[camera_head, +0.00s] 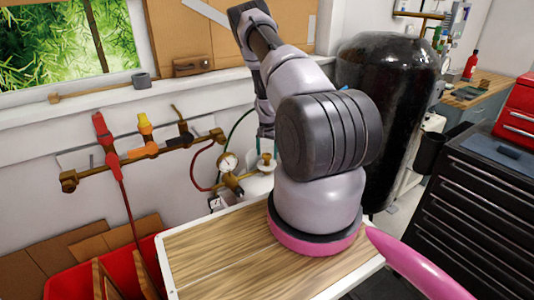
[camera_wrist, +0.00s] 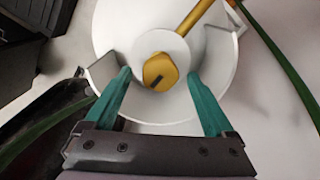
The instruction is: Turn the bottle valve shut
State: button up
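The bottle's valve (camera_wrist: 160,72) is a yellow-brass knob with a dark slot, at the centre of the white bottle top (camera_wrist: 120,30) in the wrist view. In the head view the pale bottle (camera_head: 260,184) stands behind the wooden bench, partly hidden by my arm, with a small brass part (camera_head: 266,158) at its top. My gripper (camera_wrist: 159,76) is open, with one teal finger on each side of the valve. Gaps show between the fingers and the knob. I cannot tell how far the fingertips reach down beside it.
A brass regulator with a gauge (camera_head: 228,162) and hoses sits left of the bottle. A pipe manifold (camera_head: 140,155) with red, orange and black handles runs along the wall. A wooden bench top (camera_head: 225,255) lies in front. A black tank (camera_head: 388,100) stands to the right.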

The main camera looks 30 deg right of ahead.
notch_tip(320, 180, up, 11)
dwell(0.5)
jog(key=shift+f, duration=0.1)
notch_tip(320, 180, up, 20)
jog(key=n+t+y, duration=0.1)
jog(key=t, duration=0.1)
send_over(267, 155)
jog(key=a, duration=0.8)
jog(key=s+a+r+n+t, duration=0.1)
jog(key=s+a+r, duration=0.3)
jog(key=r, duration=0.3)
jog(key=s+a+r+n+t, duration=0.1)
jog(key=s+a+r, duration=0.2)
jog(key=r, duration=0.4)
jog(key=s+a+r+n+t, duration=0.1)
jog(key=s+a+r, duration=0.2)
jog(key=s, duration=0.5)
jog(key=s+a+r+n+t, duration=0.1)
jog(key=s+a+r, duration=0.3)
jog(key=s, duration=0.4)
jog(key=s+a+r+n+t+y, duration=0.1)
jog(key=s+a+r, duration=0.2)
jog(key=s, duration=0.6)
jog(key=shift+a+r+n, duration=0.3)
jog(key=shift+a+r, duration=0.1)
jog(key=shift+r, duration=0.4)
